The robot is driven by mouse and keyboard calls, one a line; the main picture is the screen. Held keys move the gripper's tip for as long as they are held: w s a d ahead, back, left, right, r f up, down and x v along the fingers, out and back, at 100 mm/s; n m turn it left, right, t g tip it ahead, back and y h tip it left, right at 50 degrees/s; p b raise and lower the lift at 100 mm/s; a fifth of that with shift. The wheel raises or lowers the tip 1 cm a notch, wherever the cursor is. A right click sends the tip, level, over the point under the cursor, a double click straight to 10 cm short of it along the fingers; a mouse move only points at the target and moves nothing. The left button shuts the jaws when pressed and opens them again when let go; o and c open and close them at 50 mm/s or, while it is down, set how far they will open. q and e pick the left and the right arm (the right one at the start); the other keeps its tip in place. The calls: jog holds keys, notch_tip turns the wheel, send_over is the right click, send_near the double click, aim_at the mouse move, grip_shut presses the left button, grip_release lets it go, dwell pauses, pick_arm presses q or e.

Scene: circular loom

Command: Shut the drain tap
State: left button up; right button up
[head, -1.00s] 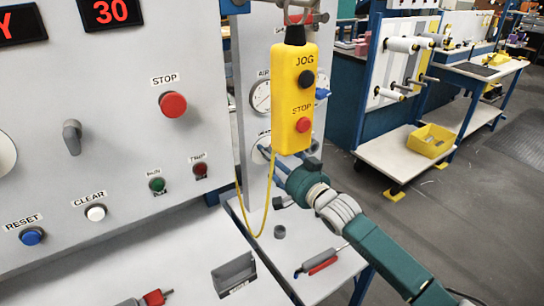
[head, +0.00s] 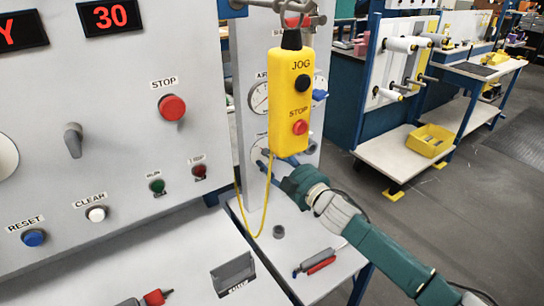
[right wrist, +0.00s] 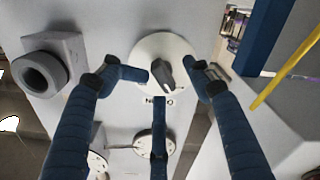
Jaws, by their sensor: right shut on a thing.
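In the right wrist view, a short grey tap handle (right wrist: 166,74) stands on a round white plate, slightly tilted. A label below it is partly covered by a finger, so I cannot read it whole. The blue fingers of my right gripper (right wrist: 168,88) are around the handle, one on each side and one below, and the gripper is shut on it. In the head view my right gripper (head: 266,163) is at the narrow panel's lower part, and the hanging pendant partly hides it. The tap is hidden there. My left gripper is not in view.
The yellow JOG/STOP pendant (head: 290,100) hangs close above my right wrist, its yellow cord (head: 265,208) looping down beside it. A grey block with a round opening (right wrist: 48,65) is left of the fingers. Tools (head: 318,262) and a grey holder (head: 233,275) are on the surfaces below.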

jog(key=shift+s+a+r+n, duration=0.15)
jog(key=shift+a+n, duration=0.2)
jog(key=shift+n, duration=0.65)
jog(key=o, duration=0.4)
jog(key=shift+s+d+f+p, duration=0.15)
jog(key=shift+s+f+p, duration=0.05)
jog(key=shift+s+p, duration=0.15)
jog(key=p+v, duration=0.2)
jog(key=v, duration=0.3)
jog(key=shift+s+d+p, duration=0.2)
jog(key=shift+p, duration=0.2)
jog(key=shift+c, duration=0.4)
jog(key=shift+s+d+f, duration=0.1)
jog(key=shift+s+d, duration=0.05)
jog(key=shift+d, duration=0.2)
